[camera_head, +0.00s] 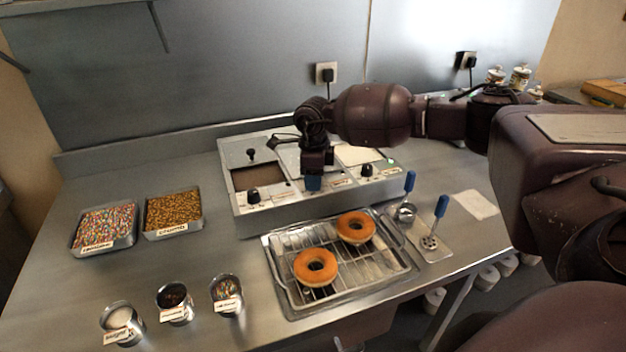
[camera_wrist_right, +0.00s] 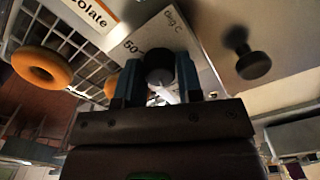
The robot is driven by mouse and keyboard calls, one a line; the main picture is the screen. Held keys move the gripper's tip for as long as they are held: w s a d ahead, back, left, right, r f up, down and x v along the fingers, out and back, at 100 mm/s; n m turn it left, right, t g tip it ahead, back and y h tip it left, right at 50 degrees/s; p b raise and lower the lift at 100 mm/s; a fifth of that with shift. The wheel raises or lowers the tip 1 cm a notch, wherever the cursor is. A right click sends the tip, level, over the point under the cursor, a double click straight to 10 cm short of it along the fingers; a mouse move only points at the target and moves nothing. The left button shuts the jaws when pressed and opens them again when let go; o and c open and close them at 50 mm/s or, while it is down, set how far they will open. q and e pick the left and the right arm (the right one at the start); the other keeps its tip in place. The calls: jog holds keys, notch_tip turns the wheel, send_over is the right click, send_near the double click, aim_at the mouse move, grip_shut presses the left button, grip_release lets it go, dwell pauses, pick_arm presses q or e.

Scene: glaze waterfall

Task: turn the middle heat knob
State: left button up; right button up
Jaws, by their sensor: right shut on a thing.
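The glaze warmer (camera_head: 243,216) is a steel box with three wells and a row of black knobs on its front panel. The left knob (camera_head: 253,195) and the right knob (camera_head: 367,170) show in the head view. The middle knob is hidden there behind my right gripper (camera_head: 314,184), which points down at the panel. In the right wrist view, my right gripper (camera_wrist_right: 158,85) has its blue fingers on either side of the black middle knob (camera_wrist_right: 159,62), shut on it. My left gripper is not in view.
Topping trays (camera_head: 104,229) and small cups (camera_head: 226,294) are at the left. Bare counter lies between them.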

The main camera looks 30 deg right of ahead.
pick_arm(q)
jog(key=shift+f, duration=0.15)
pick_arm(e)
jog(key=shift+r+n, duration=0.1)
jog(key=shift+n, duration=0.2)
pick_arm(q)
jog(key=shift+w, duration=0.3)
pick_arm(e)
jog(key=o, duration=0.9)
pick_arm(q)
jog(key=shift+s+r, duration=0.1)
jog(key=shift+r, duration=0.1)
